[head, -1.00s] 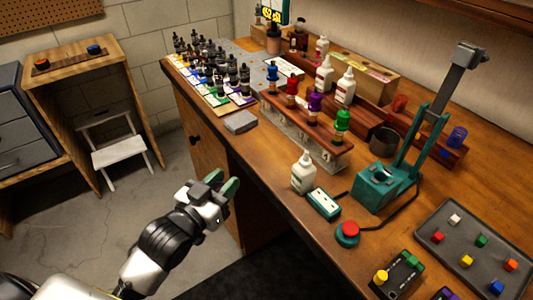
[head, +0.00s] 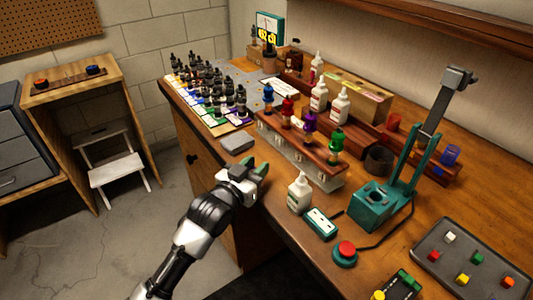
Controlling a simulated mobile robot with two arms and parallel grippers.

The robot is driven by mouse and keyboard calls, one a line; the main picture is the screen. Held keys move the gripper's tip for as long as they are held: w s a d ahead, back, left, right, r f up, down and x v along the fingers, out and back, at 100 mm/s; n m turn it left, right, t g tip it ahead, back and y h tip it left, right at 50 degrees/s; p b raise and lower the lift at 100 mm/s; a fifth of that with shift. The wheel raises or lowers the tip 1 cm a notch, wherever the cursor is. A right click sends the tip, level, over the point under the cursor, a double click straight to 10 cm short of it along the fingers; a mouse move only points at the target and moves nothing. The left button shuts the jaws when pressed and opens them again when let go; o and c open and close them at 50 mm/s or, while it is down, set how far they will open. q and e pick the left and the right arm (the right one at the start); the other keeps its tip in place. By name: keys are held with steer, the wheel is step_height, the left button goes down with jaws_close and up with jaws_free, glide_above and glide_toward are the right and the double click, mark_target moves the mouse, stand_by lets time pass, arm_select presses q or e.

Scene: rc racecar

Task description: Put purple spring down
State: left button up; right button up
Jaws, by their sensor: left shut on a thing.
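My left gripper (head: 254,176), with green fingertips, is at the front edge of the workbench (head: 285,226), left of the white bottle (head: 299,193). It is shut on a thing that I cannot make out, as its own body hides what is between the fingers. A purple spring-like piece (head: 309,122) stands upright in the wooden rack (head: 300,145), between a red piece (head: 287,108) and a green one (head: 335,143); a blue one (head: 268,96) stands at the far end. My left gripper is apart from the rack. My right gripper is not in view.
A grey block (head: 237,142) lies on the bench beyond my gripper, near several dark bottles (head: 205,80). A teal press (head: 378,204), a red button (head: 345,251) and a tray of coloured pieces (head: 470,258) stand to the right.

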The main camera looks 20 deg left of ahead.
arm_select(q)
steer(key=shift+w+d, duration=0.2)
steer(key=shift+w, duration=0.5)
steer(key=x, duration=0.1)
steer(key=p+x, duration=0.1)
steer(key=x, duration=0.1)
steer(key=shift+w+r, duration=0.2)
steer(key=shift+r, duration=0.1)
steer(key=shift+w+d+f+p, duration=0.1)
steer(key=shift+w+f+p, duration=0.1)
steer(key=shift+p, duration=0.15)
steer(key=shift+s, duration=0.1)
steer(key=shift+f, duration=0.25)
steer(key=o, duration=0.9)
steer(key=shift+r, duration=0.1)
